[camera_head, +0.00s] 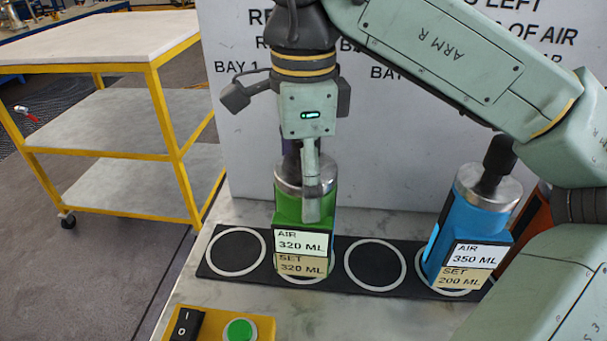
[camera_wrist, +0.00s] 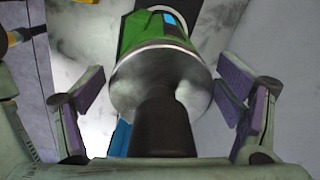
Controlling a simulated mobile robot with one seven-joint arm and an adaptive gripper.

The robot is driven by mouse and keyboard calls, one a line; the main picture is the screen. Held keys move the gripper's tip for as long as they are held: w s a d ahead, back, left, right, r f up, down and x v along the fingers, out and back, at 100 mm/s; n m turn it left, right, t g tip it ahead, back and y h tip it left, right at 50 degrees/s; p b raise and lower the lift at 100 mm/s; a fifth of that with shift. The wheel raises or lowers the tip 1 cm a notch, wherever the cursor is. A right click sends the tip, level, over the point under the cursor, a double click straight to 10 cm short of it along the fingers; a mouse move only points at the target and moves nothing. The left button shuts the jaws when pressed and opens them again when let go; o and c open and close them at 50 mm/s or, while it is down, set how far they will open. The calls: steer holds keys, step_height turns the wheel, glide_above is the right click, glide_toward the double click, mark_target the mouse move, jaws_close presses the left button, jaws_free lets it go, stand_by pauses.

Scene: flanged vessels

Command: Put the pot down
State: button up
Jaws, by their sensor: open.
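The green pot (camera_head: 289,208) has a silver lid and labels reading AIR 320 ML and SET 320 ML. It appears to stand upright on the second ring from the left of the black mat (camera_head: 339,276). My gripper (camera_head: 306,187) is over its top, with one finger in front of the pot; the other finger is mostly hidden. In the wrist view, my gripper (camera_wrist: 160,112) is open. Its fingers are spread either side of the green pot (camera_wrist: 140,31) and its black knob (camera_wrist: 161,128), with gaps visible at both sides.
A blue pot (camera_head: 468,218), labelled AIR 350 ML and SET 200 ML, stands on the right ring. The first ring (camera_head: 237,251) and third ring (camera_head: 375,265) are empty. A yellow switch box (camera_head: 262,322) is in front. A white sign board (camera_head: 240,110) stands behind.

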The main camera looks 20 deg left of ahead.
step_height(320, 180, up, 12)
steer(key=p, duration=0.4)
steer(key=shift+r, duration=0.2)
steer(key=shift+s+f, duration=0.1)
stand_by(0.4)
